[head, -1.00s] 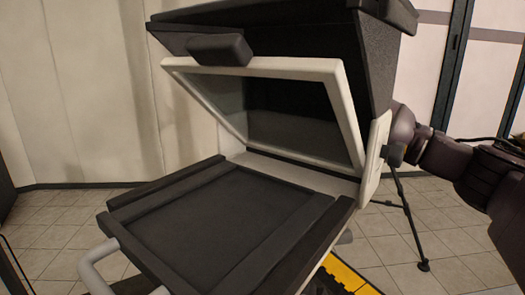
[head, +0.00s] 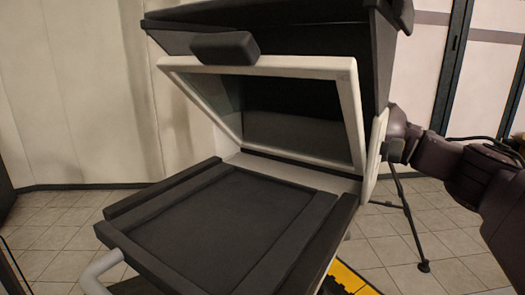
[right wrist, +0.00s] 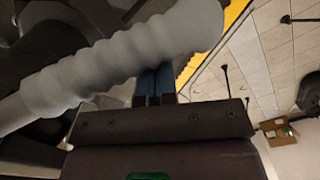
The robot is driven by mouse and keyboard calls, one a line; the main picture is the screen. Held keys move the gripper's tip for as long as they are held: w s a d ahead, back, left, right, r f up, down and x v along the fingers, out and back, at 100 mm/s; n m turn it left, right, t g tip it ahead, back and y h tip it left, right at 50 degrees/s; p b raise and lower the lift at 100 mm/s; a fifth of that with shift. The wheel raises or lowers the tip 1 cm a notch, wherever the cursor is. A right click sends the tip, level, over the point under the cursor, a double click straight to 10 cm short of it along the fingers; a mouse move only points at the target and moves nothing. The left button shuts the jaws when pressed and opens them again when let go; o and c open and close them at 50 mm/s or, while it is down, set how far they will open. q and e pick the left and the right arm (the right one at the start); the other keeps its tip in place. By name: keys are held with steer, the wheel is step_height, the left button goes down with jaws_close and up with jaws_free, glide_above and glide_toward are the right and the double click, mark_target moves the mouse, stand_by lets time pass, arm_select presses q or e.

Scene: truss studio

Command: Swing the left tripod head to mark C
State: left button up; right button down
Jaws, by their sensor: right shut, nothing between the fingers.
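A large camera rig with a black hood (head: 290,30), a white-framed glass (head: 262,62) and a flat dark tray (head: 225,225) fills the head view. A tripod leg (head: 408,225) shows behind it at right; the tripod head itself and mark C cannot be made out. My right arm reaches in from the right, and its gripper is hidden behind the rig there. In the right wrist view my right gripper (right wrist: 155,80) is shut and empty, its blue fingers beside a ridged grey handle (right wrist: 120,60) that covers the tips; contact is unclear. My left gripper is out of view.
A pale bent tube (head: 98,272) sticks out at the tray's lower left. Yellow-edged floor (head: 350,280) lies below the rig. Bare tiles (head: 60,225) are on the left. In the right wrist view, an open cardboard box (right wrist: 278,132) sits on the floor.

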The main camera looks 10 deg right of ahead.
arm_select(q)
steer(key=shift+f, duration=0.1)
arm_select(e)
steer(key=shift+w+a, duration=0.25)
steer(key=shift+a, duration=0.25)
stand_by(0.3)
steer(key=shift+s+d, duration=0.1)
steer(key=shift+d, duration=0.1)
stand_by(0.3)
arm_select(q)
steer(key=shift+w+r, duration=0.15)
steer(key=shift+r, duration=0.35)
arm_select(e)
steer(key=shift+s+d, duration=0.2)
steer(key=shift+d, duration=0.3)
steer(key=shift+r, duration=0.15)
